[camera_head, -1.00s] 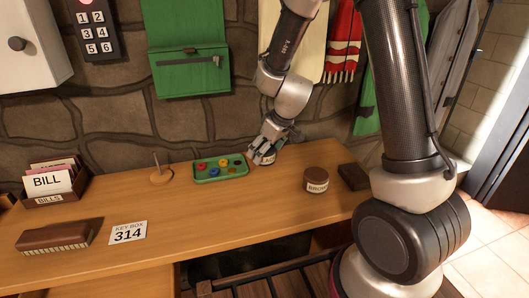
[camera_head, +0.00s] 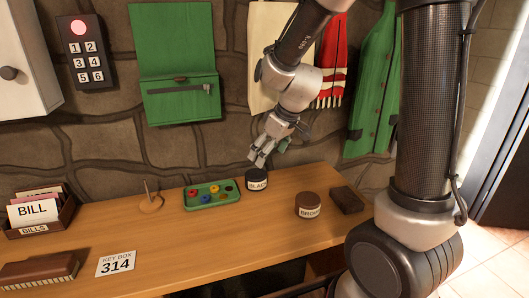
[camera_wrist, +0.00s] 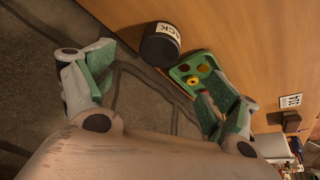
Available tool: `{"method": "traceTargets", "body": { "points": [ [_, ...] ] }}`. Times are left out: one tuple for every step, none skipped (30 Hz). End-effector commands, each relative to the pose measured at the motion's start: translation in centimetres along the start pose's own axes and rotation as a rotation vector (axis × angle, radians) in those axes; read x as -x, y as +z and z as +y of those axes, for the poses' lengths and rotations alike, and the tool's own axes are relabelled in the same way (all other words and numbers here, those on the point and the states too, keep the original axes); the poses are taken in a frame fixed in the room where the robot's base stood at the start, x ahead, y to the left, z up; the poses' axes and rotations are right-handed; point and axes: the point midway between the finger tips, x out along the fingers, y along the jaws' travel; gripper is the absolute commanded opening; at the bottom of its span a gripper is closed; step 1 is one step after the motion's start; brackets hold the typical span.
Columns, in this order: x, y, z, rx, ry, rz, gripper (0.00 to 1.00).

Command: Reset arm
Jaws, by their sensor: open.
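My gripper (camera_head: 262,157) is open and empty, just above and behind the black jar (camera_head: 257,183) near the back edge of the wooden bench (camera_head: 190,245). In the wrist view the two fingers of my gripper (camera_wrist: 155,88) are spread wide with nothing between their pads. The black jar stands upright beyond the fingertips there (camera_wrist: 160,46), with a gap between it and them. My arm is bent down from the upper right.
Left of the black jar is a green tray (camera_head: 214,204) with coloured pieces. A brown jar (camera_head: 308,206) and dark block (camera_head: 347,199) stand to the right. A spindle (camera_head: 150,203), bill box (camera_head: 40,220), brush (camera_head: 38,270) and 314 card (camera_head: 116,263) lie left. Wall hangings are close behind.

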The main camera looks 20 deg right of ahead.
Motion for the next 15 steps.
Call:
{"method": "traceTargets", "body": {
  "points": [
    [0.0,0.0,0.0,0.0,0.0,0.0,0.88],
    [0.0,0.0,0.0,0.0,0.0,0.0,0.88],
    [0.0,0.0,0.0,0.0,0.0,0.0,0.88],
    [0.0,0.0,0.0,-0.002,0.0,0.0,0.88],
    [0.0,0.0,0.0,-0.006,0.0,0.0,0.88],
    [0.0,0.0,0.0,-0.017,-0.001,-0.001,0.88],
    [0.0,0.1,-0.1,-0.029,-0.003,-0.003,0.88],
    [0.0,0.2,-0.2,-0.046,-0.007,-0.008,0.88],
    [0.0,0.5,-0.3,-0.072,-0.014,-0.02,0.88],
    [0.0,0.8,-0.5,-0.094,-0.022,-0.037,0.88],
    [0.0,1.4,-0.8,-0.12,-0.031,-0.058,0.88],
    [0.0,2.6,-1.2,-0.159,-0.044,-0.102,0.88],
    [0.1,3.8,-1.6,-0.19,-0.054,-0.139,0.88],
    [0.8,4.8,-2.0,-0.221,-0.057,-0.171,0.88],
    [2.1,6.2,-2.4,-0.262,-0.055,-0.205,0.88]
  ]
}}
